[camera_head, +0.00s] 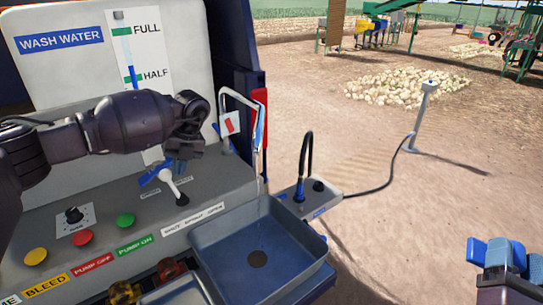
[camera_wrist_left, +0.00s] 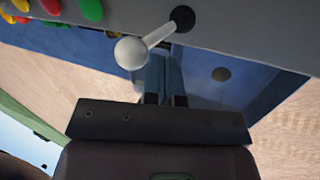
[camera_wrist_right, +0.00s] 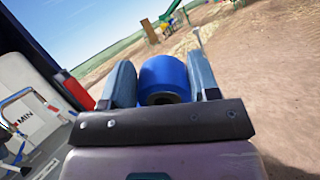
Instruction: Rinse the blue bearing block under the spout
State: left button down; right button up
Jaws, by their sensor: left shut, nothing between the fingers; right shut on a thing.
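The blue bearing block (camera_wrist_right: 165,80) sits between the fingers of my right gripper (camera_wrist_right: 165,88), its dark bore facing the wrist camera. In the head view my right gripper (camera_head: 497,255) is at the lower right, away from the basin. My left gripper (camera_head: 155,175) is shut and empty beside the white-knobbed lever (camera_head: 172,185); in the left wrist view the knob (camera_wrist_left: 131,52) shows just next to its fingers (camera_wrist_left: 165,80). I cannot tell whether they touch. The bent metal spout (camera_head: 262,125) stands over the back of the grey basin (camera_head: 215,262). Whether water runs is unclear.
A black gooseneck (camera_head: 308,150) stands on a side plate (camera_head: 322,200) right of the basin, with a cable leading to a post (camera_head: 424,105). Pump buttons (camera_head: 82,238) line the panel's left. Open dirt ground lies between the basin and my right gripper.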

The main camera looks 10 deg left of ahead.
jog(key=shift+f+b, duration=0.35)
jog(key=shift+b, duration=0.05)
pick_arm(q)
jog(key=shift+s+a+t+h+b, duration=0.7)
jog(key=shift+s+t+h, duration=0.25)
jog(key=shift+t, duration=0.25)
pick_arm(e)
jog(key=shift+f, duration=0.65)
pick_arm(q)
jog(key=shift+w, duration=0.2)
